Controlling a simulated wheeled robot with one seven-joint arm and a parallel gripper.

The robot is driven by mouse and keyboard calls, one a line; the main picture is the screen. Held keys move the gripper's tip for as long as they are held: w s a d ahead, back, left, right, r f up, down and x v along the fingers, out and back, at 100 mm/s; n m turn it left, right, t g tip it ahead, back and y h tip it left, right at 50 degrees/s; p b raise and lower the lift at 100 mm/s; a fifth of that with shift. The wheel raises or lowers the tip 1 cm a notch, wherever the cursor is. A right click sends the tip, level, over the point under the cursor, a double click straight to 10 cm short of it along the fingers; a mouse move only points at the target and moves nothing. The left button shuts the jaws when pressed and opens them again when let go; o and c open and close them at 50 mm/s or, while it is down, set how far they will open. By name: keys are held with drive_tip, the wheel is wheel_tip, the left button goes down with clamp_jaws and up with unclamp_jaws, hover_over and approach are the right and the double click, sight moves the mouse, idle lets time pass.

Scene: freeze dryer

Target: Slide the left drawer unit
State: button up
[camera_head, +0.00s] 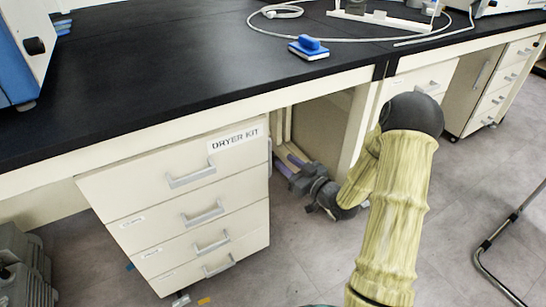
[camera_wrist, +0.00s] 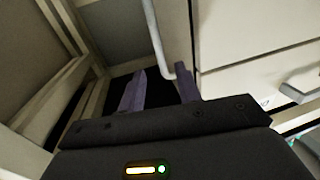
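The left drawer unit (camera_head: 190,215) is a cream cabinet with several drawers, grey handles and a "DRYER KIT" label (camera_head: 236,138), standing under the bench at the left. Its drawers look shut. My gripper (camera_head: 290,160) is just beyond its right side, below the bench. In the wrist view, my gripper (camera_wrist: 160,88) has its two purple fingers spread. A grey vertical bar handle (camera_wrist: 155,40) reaches down into the gap between the fingertips, beside the pale drawer unit (camera_wrist: 250,50). The bar's contact with either finger cannot be told.
The black bench top (camera_head: 170,90) runs above, with a blue eraser-like block (camera_head: 309,48) on it. Another drawer unit (camera_head: 490,90) stands at the far right. A grey machine (camera_head: 22,270) sits at the lower left. The floor (camera_head: 290,265) in front is mostly clear.

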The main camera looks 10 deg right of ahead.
drive_tip(key=b+x, duration=0.2)
drive_tip(key=x, duration=0.5)
clamp_jaws()
